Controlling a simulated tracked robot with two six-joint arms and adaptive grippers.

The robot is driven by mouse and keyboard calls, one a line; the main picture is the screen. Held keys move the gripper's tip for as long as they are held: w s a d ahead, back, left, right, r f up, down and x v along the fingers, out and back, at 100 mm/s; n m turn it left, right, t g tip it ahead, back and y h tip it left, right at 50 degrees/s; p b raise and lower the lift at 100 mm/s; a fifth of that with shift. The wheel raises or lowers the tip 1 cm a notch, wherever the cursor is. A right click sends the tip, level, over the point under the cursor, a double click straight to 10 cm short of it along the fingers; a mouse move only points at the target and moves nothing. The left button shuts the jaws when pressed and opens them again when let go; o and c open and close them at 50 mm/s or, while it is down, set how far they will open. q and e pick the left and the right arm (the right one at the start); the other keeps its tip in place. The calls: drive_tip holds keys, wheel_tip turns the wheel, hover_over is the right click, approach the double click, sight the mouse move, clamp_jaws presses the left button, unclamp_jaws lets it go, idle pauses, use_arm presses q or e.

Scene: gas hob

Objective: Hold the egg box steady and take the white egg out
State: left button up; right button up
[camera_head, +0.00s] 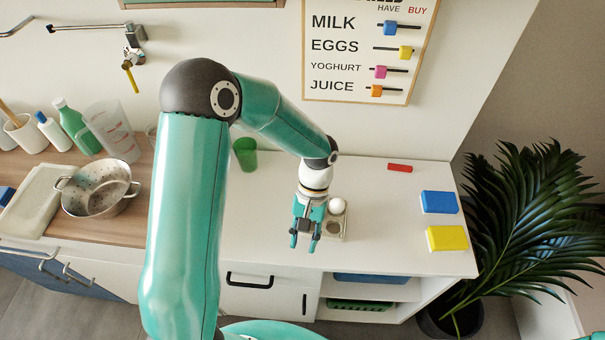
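The white egg (337,206) sits at the back of a small beige egg box (334,228) on the white counter. The box has hollows, and its left part is hidden behind my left gripper. My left gripper (304,240) is at the left side of the box, fingers pointing down and a gap between the fingertips. My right gripper is not in view.
A green cup (245,153) stands behind my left arm. A blue block (439,202), a yellow block (447,238) and a small red block (400,168) lie on the right. A colander (97,190) stands on the left. The counter right of the box is clear.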

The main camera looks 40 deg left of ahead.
use_arm(q)
drive_tip(key=w+a+r+n+t+y+b, duration=0.1)
drive_tip(key=w+a+r+t+b, duration=0.25)
drive_tip(key=r, duration=0.35)
drive_tip(key=w+a+r+t+y+b, duration=0.1)
drive_tip(key=w+a+r+t+b, duration=0.1)
drive_tip(key=w+r, duration=0.35)
drive_tip(key=shift+g, duration=0.25)
drive_tip(key=f, duration=0.5)
drive_tip(key=s+f, duration=0.1)
drive_tip(key=f, duration=0.8)
drive_tip(key=shift+s+a+f, duration=0.15)
drive_tip(key=shift+s+f, duration=0.15)
drive_tip(key=shift+s, duration=0.1)
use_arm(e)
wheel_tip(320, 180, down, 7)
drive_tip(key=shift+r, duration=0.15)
use_arm(q)
clamp_jaws()
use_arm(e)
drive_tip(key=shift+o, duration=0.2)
